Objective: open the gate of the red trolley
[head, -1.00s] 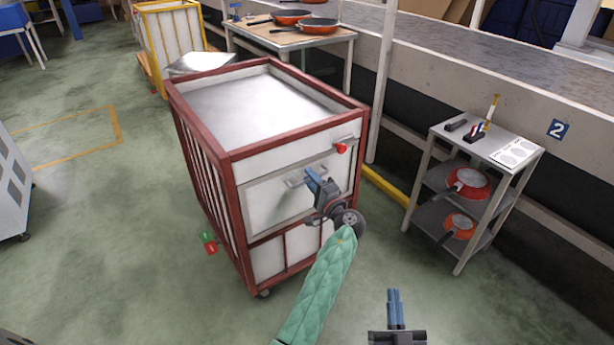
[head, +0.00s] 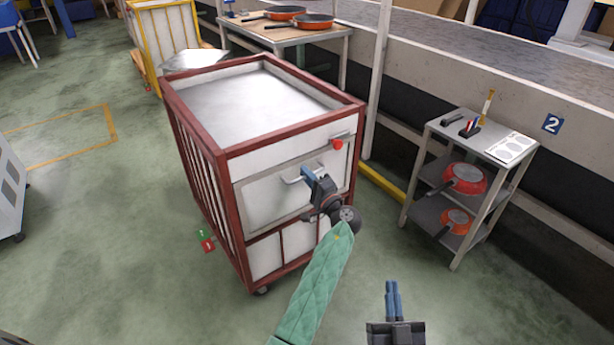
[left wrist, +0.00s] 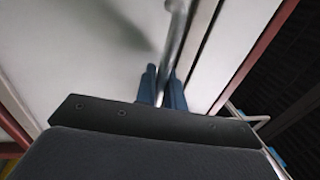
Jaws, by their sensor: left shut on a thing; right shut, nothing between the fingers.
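The red trolley (head: 222,165) stands in the middle of the head view, with white panels in a red frame. Its gate (head: 262,206) is a pale, grey-edged panel in the upper front face; I cannot tell whether it stands slightly out. My left gripper (head: 307,174) is shut on the gate's metal handle (head: 290,180). In the left wrist view the handle bar (left wrist: 176,30) runs between the blue fingers (left wrist: 165,82). My right gripper (head: 392,288) is shut and empty, apart from the trolley, over the floor.
A grey shelf cart (head: 450,135) with red pans stands at the right, beside the conveyor (head: 480,62). A table (head: 290,36) with pans and a yellow trolley (head: 150,45) stand behind. The floor left of the red trolley is mostly clear.

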